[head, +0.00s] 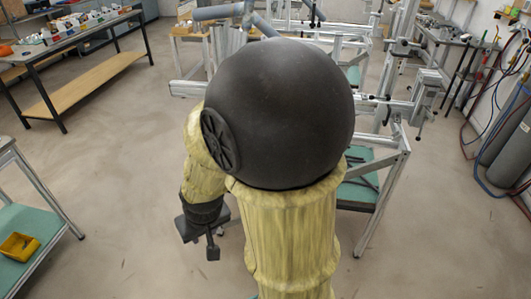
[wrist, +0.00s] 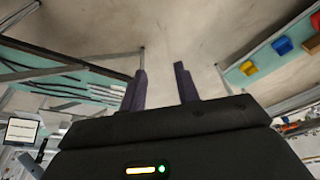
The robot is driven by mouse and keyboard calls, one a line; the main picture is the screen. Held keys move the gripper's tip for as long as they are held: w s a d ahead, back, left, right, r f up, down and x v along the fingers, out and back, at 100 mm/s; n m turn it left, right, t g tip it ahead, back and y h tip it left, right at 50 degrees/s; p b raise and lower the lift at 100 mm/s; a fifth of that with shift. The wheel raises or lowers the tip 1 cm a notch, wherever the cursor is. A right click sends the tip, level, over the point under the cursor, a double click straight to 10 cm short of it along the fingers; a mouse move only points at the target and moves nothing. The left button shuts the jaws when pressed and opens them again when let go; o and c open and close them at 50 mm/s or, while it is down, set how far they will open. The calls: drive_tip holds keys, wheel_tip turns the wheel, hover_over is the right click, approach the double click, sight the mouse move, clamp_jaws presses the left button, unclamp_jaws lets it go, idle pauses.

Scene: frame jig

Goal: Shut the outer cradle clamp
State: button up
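In the head view, the aluminium frame jig (head: 388,140) stands behind my arm, which covers much of it. Grey clamp-like fittings sit on its right side, an upper one (head: 403,47) and a lower one (head: 428,86). I cannot tell which, if either, is the outer cradle clamp, or whether it is open. My gripper (head: 212,250) hangs low to the left of the jig, over bare floor and apart from it. In the wrist view, my gripper (wrist: 162,85) has two dark fingers spread apart with nothing between them. No clamp can be made out there.
A workbench (head: 75,40) with small parts stands at upper left. A green-topped table (head: 25,240) with a yellow bin (head: 18,246) is at lower left. Gas cylinders (head: 510,140) and hoses line the right wall. Open floor (head: 110,170) lies left of my arm.

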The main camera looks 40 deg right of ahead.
drive_tip(key=w+d+f+m+t+h+p, duration=0.1)
drive_tip(key=w+d+f+m+t+h, duration=0.15)
drive_tip(key=w+d+m, duration=0.2)
drive_tip(key=w+d+f+m+t+h+p, duration=0.1)
drive_tip(key=w+d+f+m+t, duration=0.1)
drive_tip(key=w+d+f+m, duration=0.3)
drive_tip(key=s+d+r+m+t+h+p, duration=0.2)
drive_tip(key=d+t+h, duration=0.1)
drive_tip(key=d+h, duration=0.7)
drive_tip(key=shift+r+h, duration=0.2)
drive_tip(key=shift+h, duration=0.35)
drive_tip(key=shift+s+m, duration=0.1)
drive_tip(key=shift+m, duration=0.15)
drive_tip(key=shift+w+d+f+b, duration=0.15)
drive_tip(key=shift+w+b, duration=0.1)
drive_tip(key=shift+b, duration=0.45)
drive_tip(key=b+x, duration=0.1)
drive_tip(key=b, duration=0.5)
drive_tip(key=shift+w+d+f, duration=0.1)
drive_tip(key=shift+w+d, duration=0.15)
drive_tip(key=shift+w, duration=0.05)
